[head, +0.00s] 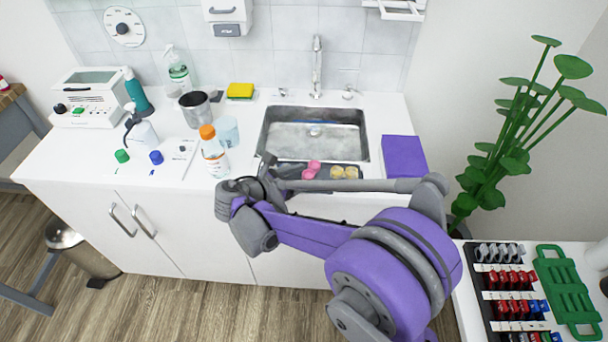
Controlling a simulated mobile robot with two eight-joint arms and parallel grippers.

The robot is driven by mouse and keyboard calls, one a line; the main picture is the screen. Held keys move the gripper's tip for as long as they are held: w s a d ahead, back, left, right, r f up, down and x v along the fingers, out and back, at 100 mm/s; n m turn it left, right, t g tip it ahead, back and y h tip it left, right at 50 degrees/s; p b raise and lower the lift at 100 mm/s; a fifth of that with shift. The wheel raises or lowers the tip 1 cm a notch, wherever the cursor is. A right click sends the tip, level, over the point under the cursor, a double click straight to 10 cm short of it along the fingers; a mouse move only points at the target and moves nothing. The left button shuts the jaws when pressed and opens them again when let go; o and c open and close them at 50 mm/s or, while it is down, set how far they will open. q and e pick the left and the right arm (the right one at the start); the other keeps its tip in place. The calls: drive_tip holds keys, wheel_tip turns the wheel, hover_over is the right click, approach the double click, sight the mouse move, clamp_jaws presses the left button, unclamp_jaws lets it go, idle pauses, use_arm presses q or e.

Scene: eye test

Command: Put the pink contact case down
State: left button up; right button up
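The pink contact case (312,169) shows as two round pink lobes at the sink's front edge. It appears to lie on a dark grey tray (289,171), left of a yellow contact case (344,172). My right gripper (268,162) is over the counter's front edge, just left of the tray and the pink case. A gap shows between it and the pink case. Its fingers are small and partly covered by its own grey links, so their opening cannot be told. My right arm hides the tray's front side. My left gripper is not in view.
An orange-capped bottle (214,152) stands close left of my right gripper, with a clear cup (228,131) behind it. The sink (314,129) lies behind the tray. The left counter holds several bottles.

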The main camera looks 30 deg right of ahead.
drive_tip(key=shift+r, duration=0.1)
drive_tip(key=shift+a+r, duration=0.15)
drive_tip(key=shift+a, duration=0.05)
drive_tip(key=v, duration=1.1)
drive_tip(key=s+d+f+m+g+y, duration=0.1)
drive_tip(key=s+d+f+m+y, duration=0.2)
drive_tip(key=s+m, duration=0.15)
drive_tip(key=s+d+f+m+y, duration=0.2)
drive_tip(key=s+d+m+y, duration=0.15)
drive_tip(key=s, duration=0.25)
drive_tip(key=s+a+f+m+t+y, duration=0.1)
drive_tip(key=s+a+f+m+y, duration=0.1)
drive_tip(key=m, duration=0.4)
drive_tip(key=s+a+f+m+t+y, duration=0.1)
drive_tip(key=s+a+f+m+y, duration=0.1)
drive_tip(key=s+m+y, duration=0.2)
drive_tip(key=s+m, duration=0.3)
drive_tip(key=shift+s+a+f+y, duration=0.3)
drive_tip(key=shift+a+f+y, duration=0.05)
drive_tip(key=shift+a+f, duration=0.05)
drive_tip(key=shift+d, duration=0.1)
